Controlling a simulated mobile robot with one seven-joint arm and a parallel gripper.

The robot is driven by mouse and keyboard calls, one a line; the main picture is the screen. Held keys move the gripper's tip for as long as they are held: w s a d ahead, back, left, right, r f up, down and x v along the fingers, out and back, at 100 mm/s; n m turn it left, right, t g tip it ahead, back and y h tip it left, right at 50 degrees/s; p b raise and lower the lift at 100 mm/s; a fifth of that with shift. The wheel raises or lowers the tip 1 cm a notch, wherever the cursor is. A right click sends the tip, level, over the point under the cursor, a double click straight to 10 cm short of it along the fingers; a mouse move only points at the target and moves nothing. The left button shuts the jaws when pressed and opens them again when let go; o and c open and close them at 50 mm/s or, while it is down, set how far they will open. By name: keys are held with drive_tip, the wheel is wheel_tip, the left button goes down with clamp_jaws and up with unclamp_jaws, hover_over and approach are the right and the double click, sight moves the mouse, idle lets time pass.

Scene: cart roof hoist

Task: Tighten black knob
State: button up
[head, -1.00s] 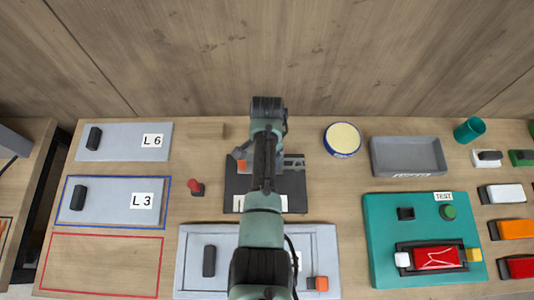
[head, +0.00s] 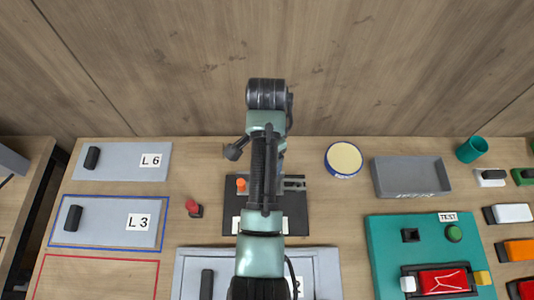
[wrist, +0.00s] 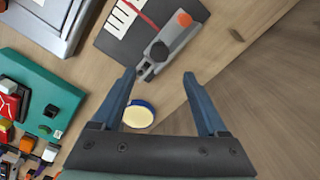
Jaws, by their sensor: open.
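The black knob (wrist: 158,51) sits on a grey bar-shaped fixture (wrist: 168,42), with an orange knob (wrist: 183,19) towards its other end. The fixture lies on a dark plate (wrist: 123,45). My gripper (wrist: 159,74) is open and empty in the wrist view. The black knob appears just beyond the gap between its fingertips, apart from both. In the head view my arm covers the black knob and the fingertips. The orange knob (head: 241,184) and dark plate (head: 294,215) show beside the arm there.
A round yellow-topped tin (head: 343,159) and grey tray (head: 412,177) stand to the right. A teal test box (head: 385,235) is nearer on the right. A red knob (head: 193,205) stands left of the plate. A wooden wall rises behind the bench.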

drive_tip(key=shift+r, duration=1.15)
drive_tip(key=w+r+n+t+b, duration=0.2)
drive_tip(key=w+r+t, duration=0.2)
drive_tip(key=r, duration=0.4)
drive_tip(key=w+d+r+n+t+b, duration=0.1)
drive_tip(key=w+r+t, duration=0.4)
drive_tip(key=r, duration=0.3)
drive_tip(key=w+r+n+t+b, duration=0.2)
drive_tip(key=w+r+t, duration=0.2)
drive_tip(key=r, duration=0.4)
drive_tip(key=s+r+n+t+b, duration=0.1)
drive_tip(key=s+r+n+t, duration=0.2)
drive_tip(key=r, duration=0.6)
drive_tip(key=s+r+t+b, duration=0.1)
drive_tip(key=s+r+t, duration=0.3)
drive_tip(key=r, duration=0.5)
drive_tip(key=s+a+r+n+t, duration=0.1)
drive_tip(key=s+r+n+t, duration=0.2)
drive_tip(key=s+r+t, duration=0.4)
drive_tip(key=s+r, duration=0.4)
drive_tip(key=s, duration=0.1)
drive_tip(key=shift+r+b, duration=0.2)
drive_tip(key=shift+b, duration=0.2)
